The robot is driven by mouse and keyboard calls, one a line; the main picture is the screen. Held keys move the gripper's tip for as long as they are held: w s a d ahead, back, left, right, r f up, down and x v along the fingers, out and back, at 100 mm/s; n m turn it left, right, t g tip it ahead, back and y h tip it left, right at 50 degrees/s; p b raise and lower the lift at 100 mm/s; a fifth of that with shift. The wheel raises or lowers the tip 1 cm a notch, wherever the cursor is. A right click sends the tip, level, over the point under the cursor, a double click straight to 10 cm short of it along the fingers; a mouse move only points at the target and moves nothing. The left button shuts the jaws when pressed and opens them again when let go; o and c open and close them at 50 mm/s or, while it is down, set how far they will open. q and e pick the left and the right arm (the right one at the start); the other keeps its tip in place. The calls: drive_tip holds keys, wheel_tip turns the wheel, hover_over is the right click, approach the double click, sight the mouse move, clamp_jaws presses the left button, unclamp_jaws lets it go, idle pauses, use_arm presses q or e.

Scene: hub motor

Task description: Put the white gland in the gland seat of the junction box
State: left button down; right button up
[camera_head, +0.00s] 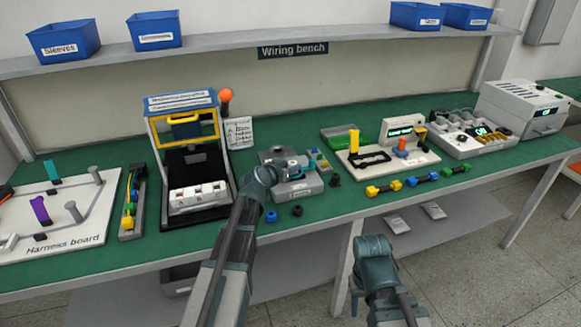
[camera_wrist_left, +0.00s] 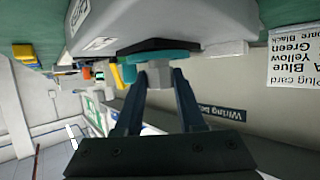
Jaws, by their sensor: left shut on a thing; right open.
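The grey junction box (camera_head: 304,189) stands on the green bench near the middle, with a label on its front; its grey body also fills the top of the left wrist view (camera_wrist_left: 190,22). My left gripper (camera_head: 293,166) is at the box's upper side. In the left wrist view, its fingers (camera_wrist_left: 158,95) are shut on a pale, whitish hexagonal piece, the white gland (camera_wrist_left: 158,78). A teal ring and a dark ring lie between the gland and the box; I cannot tell if the gland is seated. My right gripper (camera_head: 374,248) is low in front of the bench, apart from everything.
A blue gland (camera_head: 271,216) and a black gland (camera_head: 297,211) lie at the bench's front edge, and a dark one (camera_head: 334,180) right of the box. A blue-yellow frame fixture (camera_head: 185,120) stands to the left. A plug card (camera_head: 239,132) hangs behind.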

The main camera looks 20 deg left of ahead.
use_arm(q)
drive_tip(key=shift+f, duration=0.2)
drive_tip(key=shift+c, duration=2.2)
unclamp_jaws()
drive_tip(key=p+v, duration=0.5)
drive_tip(key=v, duration=0.9)
drive_tip(key=shift+w, duration=0.15)
